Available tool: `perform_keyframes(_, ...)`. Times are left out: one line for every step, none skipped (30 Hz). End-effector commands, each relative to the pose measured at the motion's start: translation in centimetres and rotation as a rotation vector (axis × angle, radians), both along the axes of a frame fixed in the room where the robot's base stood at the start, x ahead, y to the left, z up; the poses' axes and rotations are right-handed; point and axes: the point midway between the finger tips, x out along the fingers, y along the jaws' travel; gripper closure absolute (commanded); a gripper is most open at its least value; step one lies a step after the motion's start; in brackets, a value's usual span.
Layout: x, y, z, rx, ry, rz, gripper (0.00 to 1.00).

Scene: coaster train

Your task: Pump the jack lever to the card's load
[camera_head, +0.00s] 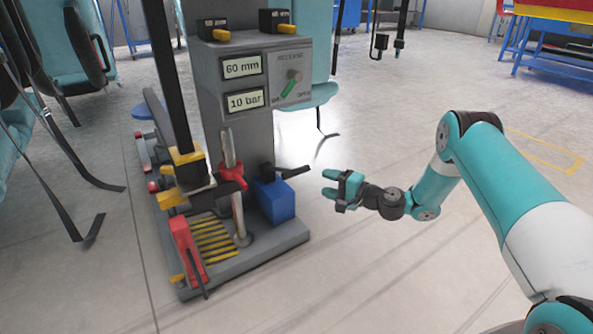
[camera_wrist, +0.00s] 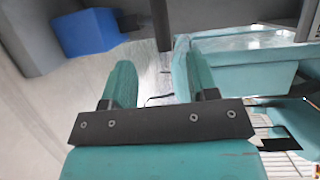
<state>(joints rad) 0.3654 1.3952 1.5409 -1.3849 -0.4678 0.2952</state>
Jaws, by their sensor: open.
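A grey jack stand (camera_head: 236,140) stands left of centre in the head view. A blue block (camera_head: 275,200) sits at its base, with a black lever (camera_head: 292,170) sticking out to the right above it. The displays read 60 mm (camera_head: 242,66) and 10 bar (camera_head: 245,101); I cannot make out a separate load card. My gripper (camera_head: 327,184) is open and empty, to the right of the blue block and apart from the lever. In the wrist view, the blue block (camera_wrist: 88,32) is upper left, and a dark bar, possibly the lever, is beyond the fingers.
A red-handled tool (camera_head: 187,248) stands on the base beside yellow slats (camera_head: 212,238). Teal seats (camera_head: 84,45) with hanging straps are at left. The floor (camera_head: 330,270) before the stand is clear.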

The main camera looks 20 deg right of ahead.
Motion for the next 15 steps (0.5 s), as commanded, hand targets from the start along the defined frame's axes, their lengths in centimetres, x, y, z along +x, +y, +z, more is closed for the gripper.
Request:
perform_keyframes(0.8, 0.8, -0.6, -0.002, -0.005, 0.003, 0.46)
perform_keyframes(1.3, 1.2, -0.7, -0.004, -0.005, 0.003, 0.46)
perform_keyframes(1.9, 1.8, -0.8, -0.002, -0.005, 0.004, 0.46)
perform_keyframes(2.4, 2.2, -0.7, -0.001, -0.006, 0.003, 0.46)
perform_keyframes(3.0, 2.7, -0.8, -0.002, -0.005, 0.004, 0.46)
perform_keyframes(3.6, 3.2, -0.9, -0.002, -0.005, 0.004, 0.46)
perform_keyframes(4.1, 3.7, -1.0, -0.002, -0.005, 0.004, 0.46)
perform_keyframes(4.6, 4.1, -1.0, -0.001, -0.006, 0.003, 0.46)
perform_keyframes(5.3, 4.7, -1.1, -0.002, -0.005, 0.003, 0.46)
perform_keyframes(5.7, 5.0, -1.1, -0.002, -0.005, 0.003, 0.46)
perform_keyframes(6.1, 5.4, -1.1, -0.001, -0.005, 0.003, 0.46)
perform_keyframes(6.7, 5.9, -1.0, -0.001, -0.005, 0.002, 0.46)
perform_keyframes(7.0, 6.1, -1.1, 0.000, -0.004, 0.002, 0.46)
perform_keyframes(7.3, 6.4, -1.1, -0.001, -0.003, 0.002, 0.46)
perform_keyframes(7.7, 6.7, -1.1, 0.000, -0.003, 0.002, 0.46)
